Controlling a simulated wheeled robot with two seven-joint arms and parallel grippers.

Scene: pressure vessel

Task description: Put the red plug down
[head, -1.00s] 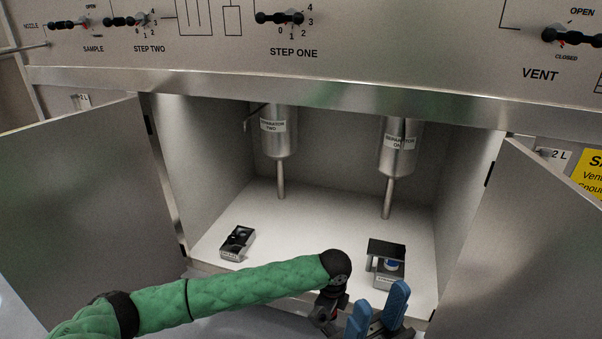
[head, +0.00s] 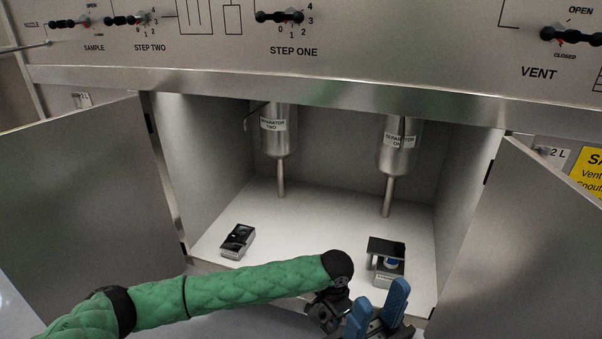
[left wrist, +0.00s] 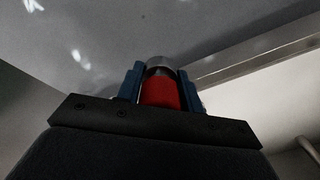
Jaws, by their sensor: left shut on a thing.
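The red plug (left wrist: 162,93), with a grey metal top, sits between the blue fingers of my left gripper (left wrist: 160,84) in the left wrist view. The fingers are shut on its two sides. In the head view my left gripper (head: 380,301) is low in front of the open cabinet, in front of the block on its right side. I cannot make out the plug in the head view. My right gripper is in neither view.
The cabinet floor (head: 310,232) is white and mostly bare. A block with a dark top (head: 238,241) lies at left, and one with a raised black lid and a blue part (head: 388,264) at right. Two metal cylinders (head: 280,135) (head: 398,150) hang above. Open doors (head: 80,205) (head: 530,240) flank the opening.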

